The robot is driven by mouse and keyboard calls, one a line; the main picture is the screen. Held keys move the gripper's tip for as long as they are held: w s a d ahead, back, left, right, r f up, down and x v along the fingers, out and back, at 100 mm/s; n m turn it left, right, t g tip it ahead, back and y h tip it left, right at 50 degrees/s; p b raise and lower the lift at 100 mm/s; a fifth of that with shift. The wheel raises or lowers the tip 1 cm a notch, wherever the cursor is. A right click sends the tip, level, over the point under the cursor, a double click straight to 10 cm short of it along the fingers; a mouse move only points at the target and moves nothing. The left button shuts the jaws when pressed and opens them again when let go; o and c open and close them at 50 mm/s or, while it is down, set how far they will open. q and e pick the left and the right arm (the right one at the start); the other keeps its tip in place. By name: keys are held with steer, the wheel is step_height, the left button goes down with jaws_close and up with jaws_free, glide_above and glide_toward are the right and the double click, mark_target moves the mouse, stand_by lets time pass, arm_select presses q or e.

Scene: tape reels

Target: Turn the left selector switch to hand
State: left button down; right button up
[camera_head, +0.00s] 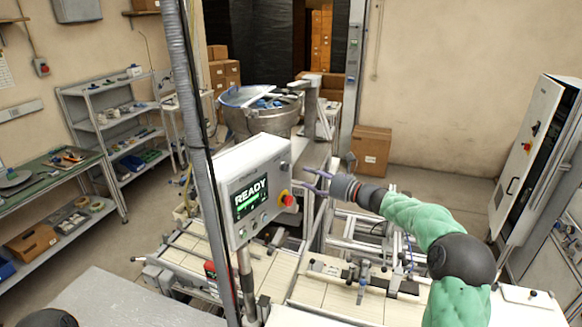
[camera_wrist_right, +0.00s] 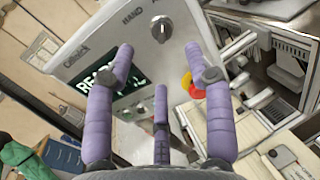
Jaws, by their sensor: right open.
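The white control box (camera_head: 254,190) stands on a post and has a screen reading READY. In the right wrist view a dark selector knob (camera_wrist_right: 161,29) sits near the box's upper edge, beside the printed word HAND. In the head view a small knob (camera_head: 284,166) shows above the red stop button (camera_head: 286,200). I cannot tell whether this is the left switch, nor its exact setting. My right gripper (camera_head: 314,181) has purple fingers spread open and empty, just right of the box. In the wrist view its fingers (camera_wrist_right: 160,75) point toward the panel, apart from the knob.
A grey vertical pole (camera_head: 200,150) stands close to the box's left. A conveyor table (camera_head: 335,298) lies below, and a round metal bowl (camera_head: 262,115) stands behind. A shelf rack (camera_head: 110,130) is at the left and an open white cabinet (camera_head: 530,150) at the right.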

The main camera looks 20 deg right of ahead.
mark_target(289, 168)
steer(key=p+x, duration=0.1)
steer(key=x, duration=0.5)
steer(key=shift+w+f+p, duration=0.1)
steer(key=shift+w+p, duration=0.2)
steer(key=shift+p, duration=0.05)
steer(key=shift+p+x, duration=0.3)
steer(key=shift+x, duration=0.55)
steer(key=shift+w+a, duration=0.1)
steer(key=shift+a, duration=0.05)
